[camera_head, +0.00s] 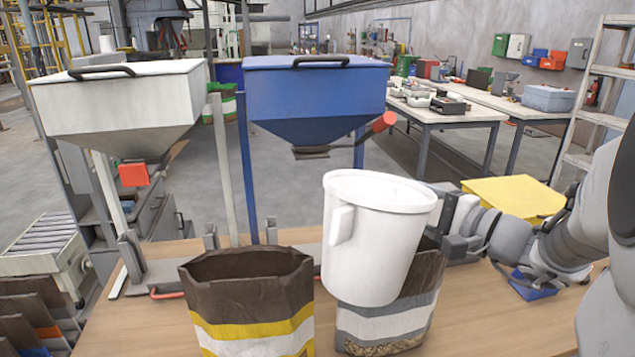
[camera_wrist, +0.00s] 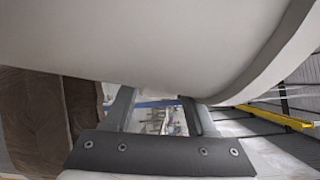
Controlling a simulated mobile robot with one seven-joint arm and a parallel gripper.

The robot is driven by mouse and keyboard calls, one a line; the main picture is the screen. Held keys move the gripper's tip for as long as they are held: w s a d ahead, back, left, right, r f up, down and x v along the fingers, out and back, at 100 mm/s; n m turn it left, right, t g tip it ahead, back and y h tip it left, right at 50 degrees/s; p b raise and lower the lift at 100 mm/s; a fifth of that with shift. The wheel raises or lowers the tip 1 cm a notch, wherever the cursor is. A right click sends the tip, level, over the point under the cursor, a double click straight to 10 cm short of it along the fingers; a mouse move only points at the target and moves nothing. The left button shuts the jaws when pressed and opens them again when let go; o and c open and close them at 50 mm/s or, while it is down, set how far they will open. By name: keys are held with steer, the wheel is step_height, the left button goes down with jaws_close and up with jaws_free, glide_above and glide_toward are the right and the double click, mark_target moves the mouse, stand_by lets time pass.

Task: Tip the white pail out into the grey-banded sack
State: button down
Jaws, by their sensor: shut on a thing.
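The white pail (camera_head: 375,240) is held up in front of and over the grey-banded sack (camera_head: 385,325), hiding much of its mouth. The pail leans slightly, its top toward the right; its contents cannot be made out. A lug-like handle (camera_head: 341,225) shows on its left side. My gripper (camera_head: 447,225) is shut on the pail at its right side. In the wrist view the pail (camera_wrist: 170,40) fills the upper part, above the gripper fingers (camera_wrist: 160,115). The sack is brown with white and grey bands and a tan grainy patch at its base.
A yellow-banded brown sack (camera_head: 255,315) stands open just left, on the wooden table (camera_head: 480,310). Behind are a white hopper (camera_head: 125,105) and a blue hopper (camera_head: 315,95) on posts. A yellow lid-like object (camera_head: 515,197) lies behind my arm. The table's right front is clear.

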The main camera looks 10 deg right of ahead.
steer(key=m+p, duration=0.1)
steer(key=p, duration=0.2)
steer(key=w+d+m+p, duration=0.1)
steer(key=m+p, duration=0.1)
steer(key=p, duration=0.1)
steer(key=shift+w+d+r+g, duration=0.1)
steer(key=shift+g, duration=0.2)
steer(key=shift+w+d+f+m+p, duration=0.1)
steer(key=shift+f+m+p, duration=0.1)
steer(key=shift+m+p, duration=0.3)
step_height(320, 180, down, 9)
steer(key=s+a+m+g+y+p, duration=0.1)
steer(key=m+g+y+p, duration=0.1)
steer(key=m+p, duration=0.9)
steer(key=shift+g, duration=0.5)
steer(key=shift+a, duration=0.1)
